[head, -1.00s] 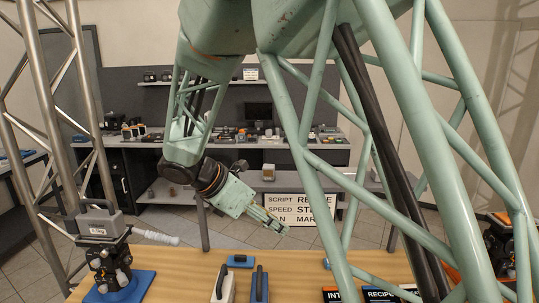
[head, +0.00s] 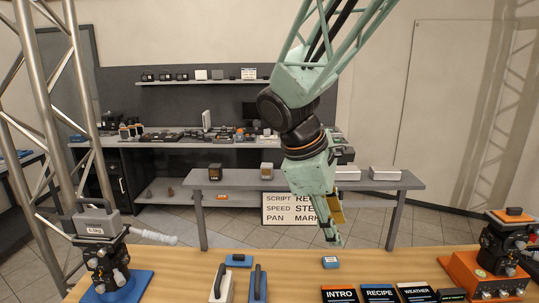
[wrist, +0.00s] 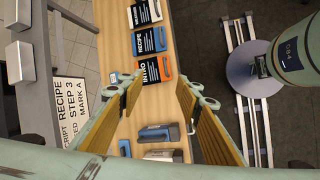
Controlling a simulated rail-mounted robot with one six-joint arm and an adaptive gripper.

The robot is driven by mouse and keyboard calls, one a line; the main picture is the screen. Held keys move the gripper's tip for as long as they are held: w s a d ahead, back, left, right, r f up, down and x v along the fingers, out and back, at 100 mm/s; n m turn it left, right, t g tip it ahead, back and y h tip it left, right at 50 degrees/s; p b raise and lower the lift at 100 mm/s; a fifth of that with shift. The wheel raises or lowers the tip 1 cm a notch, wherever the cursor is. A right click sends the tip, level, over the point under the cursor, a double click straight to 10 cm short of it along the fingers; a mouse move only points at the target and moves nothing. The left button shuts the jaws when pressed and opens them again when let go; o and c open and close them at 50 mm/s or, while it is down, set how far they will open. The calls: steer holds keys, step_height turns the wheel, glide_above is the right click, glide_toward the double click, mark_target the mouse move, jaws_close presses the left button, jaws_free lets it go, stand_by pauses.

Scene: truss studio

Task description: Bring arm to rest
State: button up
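My pale green arm (head: 318,62) hangs down from the top of the head view, right of centre. My gripper (head: 332,238) points down near the far edge of the wooden table (head: 300,262). In the wrist view my gripper (wrist: 165,92) has its two yellow-padded fingers spread wide, with nothing between them but the view of the table beyond. It is apart from everything on the table.
Cards (head: 339,293) and a small blue block (head: 330,262) lie on the table, with handled blocks (head: 221,283) left of them. A blue-based device (head: 108,270) stands left, an orange-based one (head: 490,270) right. A grey bench (head: 300,180) stands behind.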

steer(key=s+d+r+m+y+b, duration=0.1)
steer(key=s+d+r+m, duration=0.15)
steer(key=s, duration=0.45)
steer(key=s+d+r+m+y+b, duration=0.1)
steer(key=s+d+m, duration=0.25)
steer(key=s, duration=0.25)
steer(key=s+a+f+m+t+y+b, duration=0.1)
steer(key=s+m, duration=0.6)
steer(key=s, duration=1.1)
steer(key=shift+a+f+m+t+y+b, duration=0.25)
steer(key=shift+m+t+y+b, duration=0.35)
steer(key=shift+b, duration=0.5)
